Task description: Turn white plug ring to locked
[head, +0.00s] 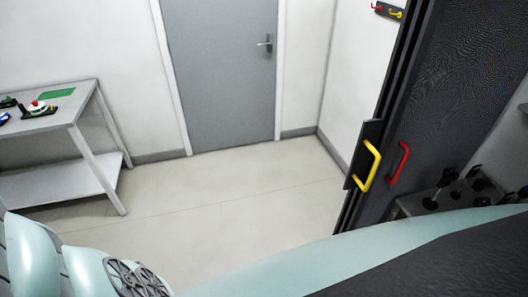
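I cannot make out a white plug ring in the head view. A small device (38,107) with a red and white top on a black base stands on the bench at the left, too small to tell its parts. My gripper is not in view.
A grey two-level bench (82,112) with a green patch (56,93) stands left. A grey door (222,75) is at the back. A dark cabinet (425,130) with yellow (369,166) and red (398,167) handles stands right. The middle floor (215,200) is clear.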

